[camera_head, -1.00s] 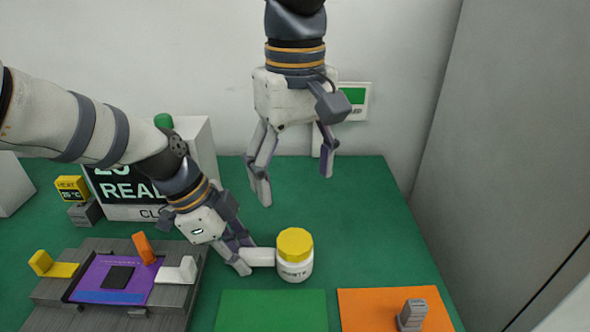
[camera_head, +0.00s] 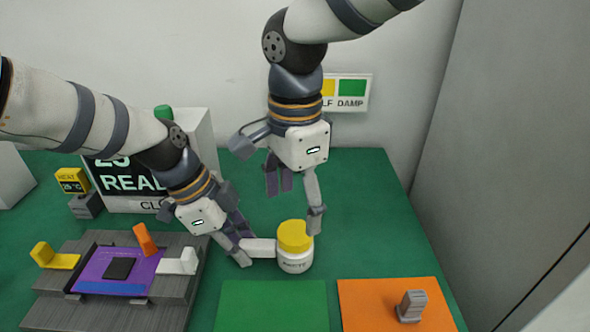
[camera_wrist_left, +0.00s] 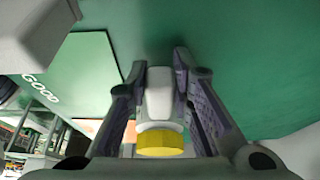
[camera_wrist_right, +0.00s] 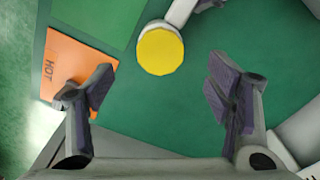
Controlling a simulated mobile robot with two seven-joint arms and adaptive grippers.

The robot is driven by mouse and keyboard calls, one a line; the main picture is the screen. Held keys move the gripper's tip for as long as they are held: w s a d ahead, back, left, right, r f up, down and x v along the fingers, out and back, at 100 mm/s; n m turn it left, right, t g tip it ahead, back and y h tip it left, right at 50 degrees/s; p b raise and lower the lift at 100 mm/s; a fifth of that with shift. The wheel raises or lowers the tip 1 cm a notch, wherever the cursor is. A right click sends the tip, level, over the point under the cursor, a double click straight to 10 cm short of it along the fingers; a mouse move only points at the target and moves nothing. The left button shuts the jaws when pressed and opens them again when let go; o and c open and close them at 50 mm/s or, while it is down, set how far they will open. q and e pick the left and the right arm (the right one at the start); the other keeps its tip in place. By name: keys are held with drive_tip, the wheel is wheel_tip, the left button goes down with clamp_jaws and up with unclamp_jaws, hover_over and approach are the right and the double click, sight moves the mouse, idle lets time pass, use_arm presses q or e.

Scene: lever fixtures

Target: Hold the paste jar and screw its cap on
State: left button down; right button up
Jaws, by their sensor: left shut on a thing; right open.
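The white paste jar (camera_head: 295,262) stands on the green table with the yellow cap (camera_head: 295,236) on top of it; I cannot tell how tightly the cap sits. A white handle (camera_head: 259,247) sticks out from the jar's left side. My left gripper (camera_head: 240,250) is shut on this handle. In the left wrist view the handle (camera_wrist_left: 159,95) lies between the fingers, with the cap (camera_wrist_left: 160,142) beside it. My right gripper (camera_head: 297,203) is open and empty above the cap.
A grey fixture (camera_head: 60,307) with a purple board (camera_head: 90,280) and yellow, orange and white levers stands at left. A green mat (camera_head: 275,305) and an orange mat (camera_head: 365,305) with a small grey block (camera_head: 411,306) lie in front. A display box (camera_head: 185,140) stands behind. Table at right is clear.

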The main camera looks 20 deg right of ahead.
sight(295, 232)
wheel_tip(295, 232, down, 6)
drive_tip(key=shift+r, duration=0.15)
drive_tip(key=c, duration=1.2)
drive_tip(key=m, duration=1.8)
drive_tip(key=o, duration=1.3)
drive_tip(key=shift+c, duration=0.2)
drive_tip(key=shift+r, duration=0.1)
